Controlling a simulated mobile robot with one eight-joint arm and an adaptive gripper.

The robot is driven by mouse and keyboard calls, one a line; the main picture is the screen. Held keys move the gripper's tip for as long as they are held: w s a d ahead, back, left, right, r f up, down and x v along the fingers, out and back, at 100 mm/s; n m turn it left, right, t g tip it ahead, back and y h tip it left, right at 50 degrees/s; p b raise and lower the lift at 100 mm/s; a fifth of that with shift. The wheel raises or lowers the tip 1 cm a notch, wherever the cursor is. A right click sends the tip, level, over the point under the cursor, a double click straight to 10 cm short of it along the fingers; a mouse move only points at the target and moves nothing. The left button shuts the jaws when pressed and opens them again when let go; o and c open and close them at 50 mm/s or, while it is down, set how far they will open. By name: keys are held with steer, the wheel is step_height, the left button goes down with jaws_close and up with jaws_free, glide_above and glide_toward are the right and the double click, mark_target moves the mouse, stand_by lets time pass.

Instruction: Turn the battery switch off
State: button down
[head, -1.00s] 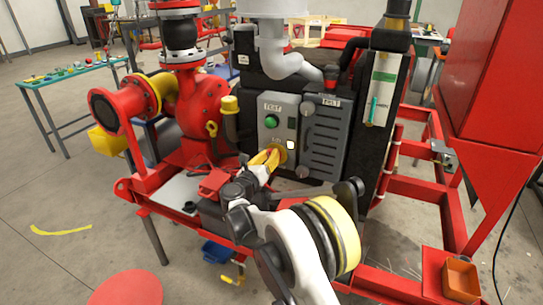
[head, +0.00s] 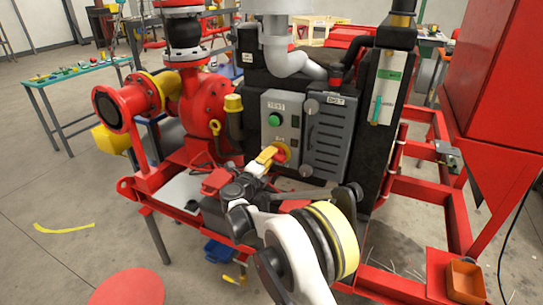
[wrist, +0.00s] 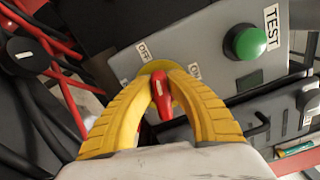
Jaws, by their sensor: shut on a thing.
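The battery switch is a red handle (wrist: 162,98) on a yellow round plate on the grey control panel (head: 270,108). Two small white labels sit beside it in the wrist view; the left one seems to read OFF, the right one ON. My gripper (wrist: 160,72) has its yellow fingers on both sides of the red handle, shut on it. In the head view my gripper (head: 268,155) reaches the lower panel from the front left, and its fingers hide most of the handle. A bit of red shows beside the fingertips.
A green TEST button (head: 274,119) stands above the switch, close to my fingers. A grey louvred cover (head: 329,137) is to the right. A red pump (head: 196,105) and a yellow-capped pipe (head: 233,103) are to the left. Red frame rails (head: 420,180) run at right.

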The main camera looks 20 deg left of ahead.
steer(key=shift+f+n, duration=0.2)
steer(key=shift+n, duration=1.4)
steer(key=c, duration=1.3)
jaws_free()
steer(key=s, duration=0.8)
steer(key=s+a, duration=0.1)
steer(key=s, duration=0.3)
